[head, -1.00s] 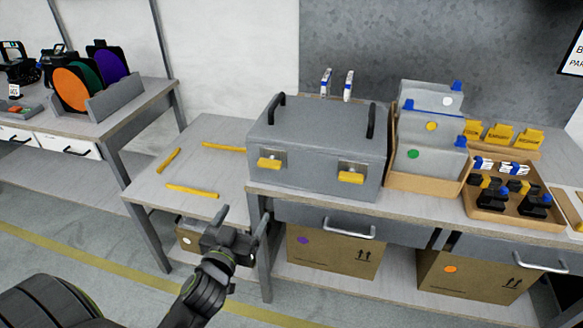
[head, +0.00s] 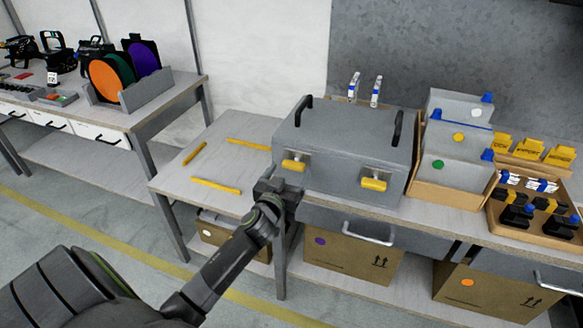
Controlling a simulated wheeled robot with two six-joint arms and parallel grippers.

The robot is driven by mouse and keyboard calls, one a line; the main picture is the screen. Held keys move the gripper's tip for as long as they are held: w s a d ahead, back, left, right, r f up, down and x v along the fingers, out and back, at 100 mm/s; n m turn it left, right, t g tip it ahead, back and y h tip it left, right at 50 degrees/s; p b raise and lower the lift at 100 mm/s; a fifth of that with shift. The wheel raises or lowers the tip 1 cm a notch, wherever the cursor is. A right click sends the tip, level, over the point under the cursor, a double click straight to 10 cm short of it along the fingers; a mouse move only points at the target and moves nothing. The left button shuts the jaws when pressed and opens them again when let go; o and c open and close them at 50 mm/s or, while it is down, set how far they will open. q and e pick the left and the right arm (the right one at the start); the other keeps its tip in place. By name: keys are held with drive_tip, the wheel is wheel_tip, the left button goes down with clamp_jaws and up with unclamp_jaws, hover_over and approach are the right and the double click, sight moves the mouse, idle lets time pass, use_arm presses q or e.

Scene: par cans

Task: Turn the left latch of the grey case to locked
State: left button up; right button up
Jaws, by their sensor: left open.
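The grey case (head: 345,140) stands on the bench with two dark handles on top. Its left latch (head: 294,164) has a yellow lever on the front face, lying roughly horizontal. The right latch (head: 374,183) has a similar yellow lever, also roughly horizontal. My left gripper (head: 279,184) is just below and slightly left of the left latch, in front of the case's lower left corner. It is open, and its fingertips are small and hard to make out. I cannot tell whether it touches the case. My right gripper is not in view.
Several yellow strips (head: 217,185) lie on the lower table to the left. Grey bins (head: 456,135) and a tray of dark items (head: 530,215) stand right of the case. A drawer handle (head: 367,233) sticks out below the bench top.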

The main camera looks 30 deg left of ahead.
sight(294, 165)
use_arm(q)
drive_tip(key=shift+x, duration=1.25)
drive_tip(key=c, duration=1)
